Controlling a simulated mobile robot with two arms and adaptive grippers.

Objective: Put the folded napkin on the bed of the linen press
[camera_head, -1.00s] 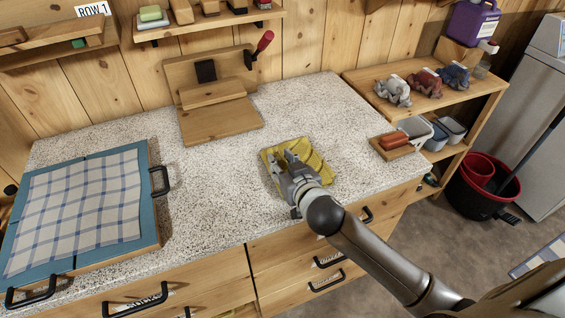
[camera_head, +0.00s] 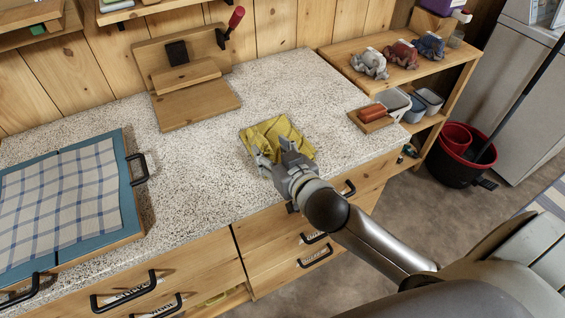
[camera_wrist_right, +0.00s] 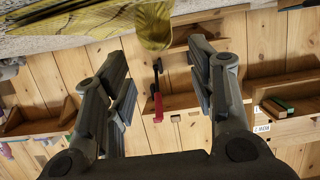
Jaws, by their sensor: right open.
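That gripper is open and empty at the napkin's near edge; touching or apart, I cannot tell. In the right wrist view the two fingers (camera_wrist_right: 158,62) stand apart, with the napkin (camera_wrist_right: 110,22) beyond their tips at the top. The wooden linen press has a flat bed (camera_head: 197,106), bare, with a red-handled lever (camera_head: 235,19) behind. My left gripper is not in view.
A blue-edged board (camera_head: 128,205) with a checked cloth (camera_head: 62,195) lies on the counter's left. A small wooden block with a red-brown item (camera_head: 373,113) sits at the right edge. Several figures stand on the right shelf (camera_head: 425,72). Counter between napkin and press is clear.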

